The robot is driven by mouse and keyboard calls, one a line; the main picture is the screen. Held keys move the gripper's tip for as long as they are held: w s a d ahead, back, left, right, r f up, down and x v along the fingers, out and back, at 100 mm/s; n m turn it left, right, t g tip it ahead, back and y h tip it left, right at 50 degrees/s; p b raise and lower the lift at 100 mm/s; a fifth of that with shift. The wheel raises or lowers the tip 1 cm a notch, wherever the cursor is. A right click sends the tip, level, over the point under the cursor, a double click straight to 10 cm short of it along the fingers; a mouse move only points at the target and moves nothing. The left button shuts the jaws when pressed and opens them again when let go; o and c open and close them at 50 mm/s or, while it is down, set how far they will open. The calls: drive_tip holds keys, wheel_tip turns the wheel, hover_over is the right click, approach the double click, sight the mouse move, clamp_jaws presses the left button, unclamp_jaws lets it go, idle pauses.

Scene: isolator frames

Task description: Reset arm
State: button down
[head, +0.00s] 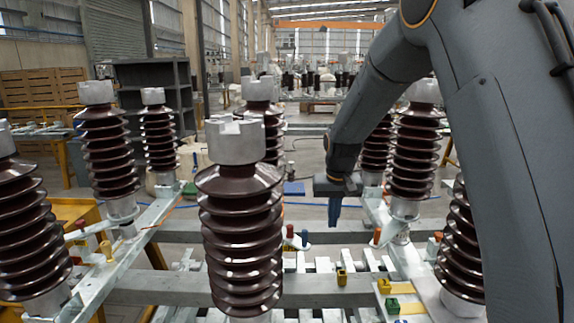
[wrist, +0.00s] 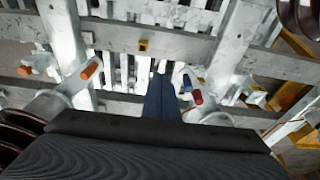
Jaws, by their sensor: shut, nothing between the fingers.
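My grey arm comes down from the upper right of the head view. My gripper (head: 334,222) points downward over the steel frame, its narrow blue fingers shut with nothing between them. In the wrist view my gripper (wrist: 160,70) shows as two blue fingers side by side, closed together. It hangs among the brown ribbed insulators, behind and to the right of the front one (head: 240,220), and appears apart from them.
Several more insulators (head: 105,150) stand left and right on the steel frame (head: 200,288). Small red and blue pieces (head: 303,238) sit near the gripper. Dark shelves (head: 155,90) stand at the back left.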

drive_tip(key=s+d+f, duration=0.1)
drive_tip(key=s+d, duration=0.2)
drive_tip(key=s, duration=1.2)
drive_tip(key=s+d+f+g, duration=0.1)
drive_tip(key=s+d, duration=0.2)
drive_tip(key=s, duration=1.2)
drive_tip(key=shift+f+b, duration=0.3)
drive_tip(key=shift+f, duration=0.1)
